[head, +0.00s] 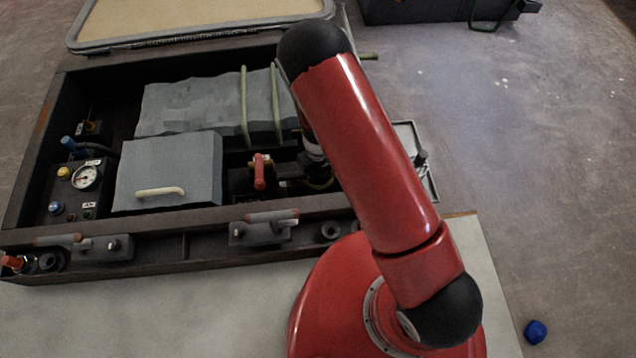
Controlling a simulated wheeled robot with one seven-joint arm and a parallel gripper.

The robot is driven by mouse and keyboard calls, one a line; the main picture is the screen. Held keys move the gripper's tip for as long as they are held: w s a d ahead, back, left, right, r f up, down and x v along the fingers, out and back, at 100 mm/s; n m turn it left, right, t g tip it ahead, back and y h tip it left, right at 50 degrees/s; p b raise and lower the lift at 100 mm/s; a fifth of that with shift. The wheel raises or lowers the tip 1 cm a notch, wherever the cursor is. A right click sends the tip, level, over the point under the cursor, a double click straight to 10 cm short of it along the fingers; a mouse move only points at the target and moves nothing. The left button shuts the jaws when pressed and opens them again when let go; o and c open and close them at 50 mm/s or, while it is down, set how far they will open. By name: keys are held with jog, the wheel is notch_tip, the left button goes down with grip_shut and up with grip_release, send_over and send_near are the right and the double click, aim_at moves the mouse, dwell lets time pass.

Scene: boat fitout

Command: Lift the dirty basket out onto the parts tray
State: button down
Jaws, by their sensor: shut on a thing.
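My gripper (290,172) is a dark shape low inside the open compartment, just right of a red-handled valve (260,172). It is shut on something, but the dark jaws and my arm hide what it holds. I cannot make out the dirty basket as a separate thing. The parts tray (433,188) seems to be the light, thin-rimmed tray at the right side of the compartment. My red arm covers most of it, and a small dark item shows at its edge.
The dark-walled compartment (185,220) holds a grey box with a pale handle (170,170), a grey lumpy block (190,105) under two pale straps, and a gauge panel (80,185). Levers sit along its front edge.

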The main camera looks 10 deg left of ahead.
jog(key=shift+r, duration=0.1)
notch_tip(320, 180, up, 28)
jog(key=p, duration=0.8)
